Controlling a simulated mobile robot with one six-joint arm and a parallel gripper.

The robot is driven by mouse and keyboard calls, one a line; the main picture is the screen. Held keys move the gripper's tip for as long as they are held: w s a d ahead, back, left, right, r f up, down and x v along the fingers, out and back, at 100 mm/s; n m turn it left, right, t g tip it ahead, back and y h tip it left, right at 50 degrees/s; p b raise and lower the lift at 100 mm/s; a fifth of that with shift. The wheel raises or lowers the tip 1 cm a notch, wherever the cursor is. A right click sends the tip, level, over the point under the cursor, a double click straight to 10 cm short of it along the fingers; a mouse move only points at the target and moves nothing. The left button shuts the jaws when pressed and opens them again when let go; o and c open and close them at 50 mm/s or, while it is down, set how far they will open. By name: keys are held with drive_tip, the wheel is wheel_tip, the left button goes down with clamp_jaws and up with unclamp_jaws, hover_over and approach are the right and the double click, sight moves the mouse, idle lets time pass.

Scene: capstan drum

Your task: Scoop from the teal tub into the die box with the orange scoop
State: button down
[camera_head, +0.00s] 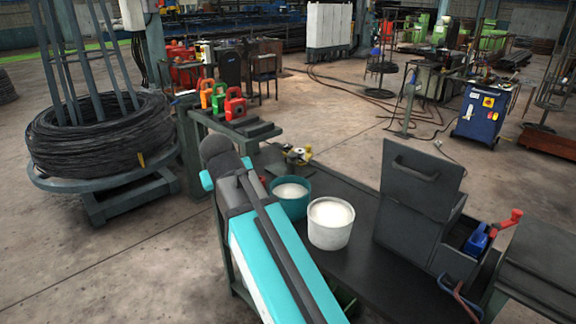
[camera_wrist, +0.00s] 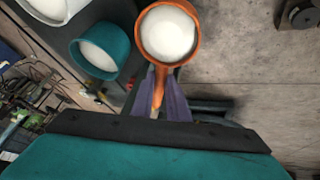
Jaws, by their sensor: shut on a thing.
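The orange scoop (camera_wrist: 142,35) is heaped with white powder in the wrist view. My gripper (camera_wrist: 160,88) is shut on its handle, with the bowl beyond the fingertips. The teal tub (camera_wrist: 121,55) holds white powder and is left of the scoop; the scoop is apart from it in the picture. In the head view the teal tub (camera_head: 297,210) stands on the dark bench, just right of my arm, which hides my gripper. A dark grey box with a raised, handled lid (camera_head: 420,190), seemingly the die box, stands at the bench's right; its inside is mostly hidden.
A white tub (camera_head: 330,236) of white powder stands between the teal tub and the grey box. A blue object (camera_head: 477,238) sits in the right part of the box, beside a red handle (camera_head: 505,220). A wire coil (camera_head: 100,140) stands at left. Bare bench lies before the box.

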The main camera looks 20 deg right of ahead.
wheel_tip(320, 180, up, 10)
drive_tip(key=p, duration=0.6)
drive_tip(key=shift+f, duration=0.2)
drive_tip(key=shift+d, duration=0.1)
drive_tip(key=w+d, duration=0.5)
drive_tip(key=d, duration=1)
drive_tip(key=w+d, duration=0.5)
drive_tip(key=d, duration=0.9)
drive_tip(key=w+d+b, duration=0.1)
drive_tip(key=w+d, duration=0.5)
drive_tip(key=d, duration=0.9)
drive_tip(key=shift+d, duration=0.3)
